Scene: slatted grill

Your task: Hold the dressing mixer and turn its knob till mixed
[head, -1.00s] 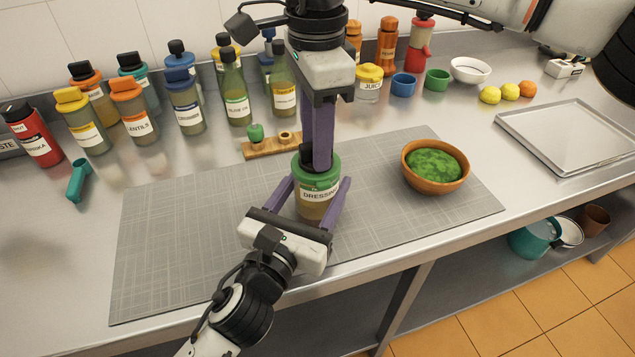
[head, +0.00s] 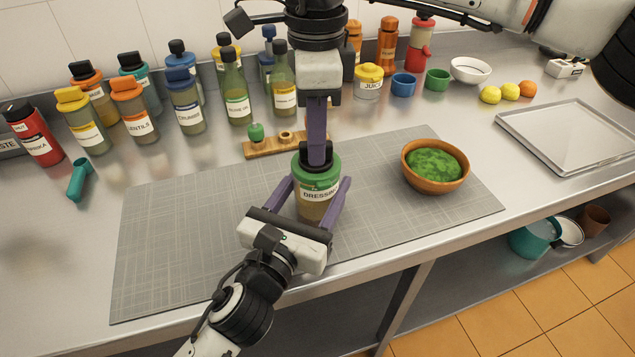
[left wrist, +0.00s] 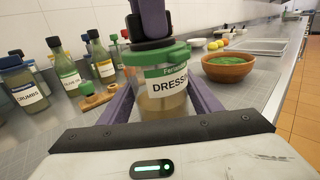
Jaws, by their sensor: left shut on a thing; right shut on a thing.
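The dressing mixer (head: 312,207) is a clear jar with a green lid and a dark knob (head: 309,155) on top. It stands upright on the grey mat (head: 180,240). My left gripper (head: 319,196) is shut around the jar's body from the front, one finger on each side. In the left wrist view the jar (left wrist: 162,98) sits between the fingers, its label facing me. My right gripper (head: 317,155) comes down from above and is shut on the knob, which its fingers partly hide.
A brown bowl of greens (head: 436,172) stands to the right on the mat. A small wooden board (head: 272,148) lies behind the mixer. Several bottles line the wall at the left and back. A metal tray (head: 520,112) lies at the right.

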